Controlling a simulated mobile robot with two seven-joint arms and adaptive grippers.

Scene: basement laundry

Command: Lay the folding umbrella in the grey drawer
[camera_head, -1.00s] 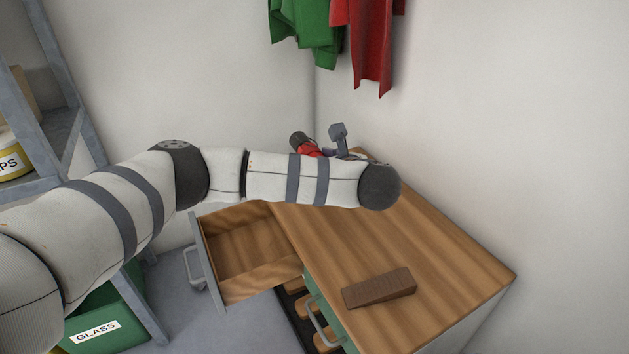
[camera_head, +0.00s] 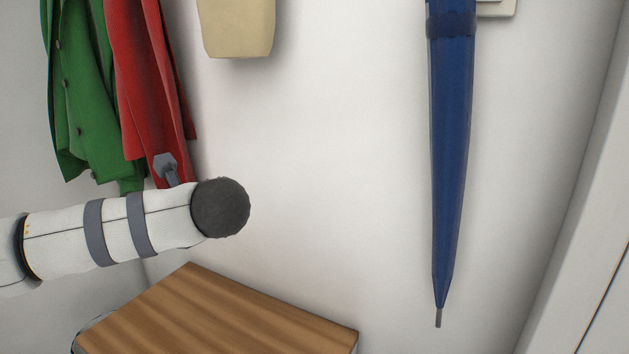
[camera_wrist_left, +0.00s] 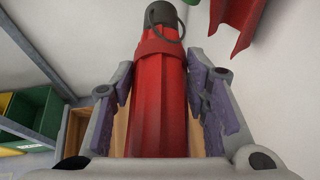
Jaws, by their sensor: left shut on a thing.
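The red folding umbrella (camera_wrist_left: 160,95) with a dark cap end and a wrist loop fills the middle of the left wrist view. My left gripper (camera_wrist_left: 163,82) is shut on it, with a finger on each side. Brown wood (camera_wrist_left: 119,128) shows behind the umbrella in the wrist view, apparently the open drawer's inside, mostly covered by umbrella and fingers. The grey drawer is out of the head view. My right gripper is not in view.
A wooden cabinet top (camera_head: 220,318) lies below my arm. A long blue umbrella (camera_head: 452,130) hangs on the wall at right. A red coat (camera_head: 150,85) and a green coat (camera_head: 85,95) hang at left. A green bin (camera_wrist_left: 36,112) shows in the wrist view.

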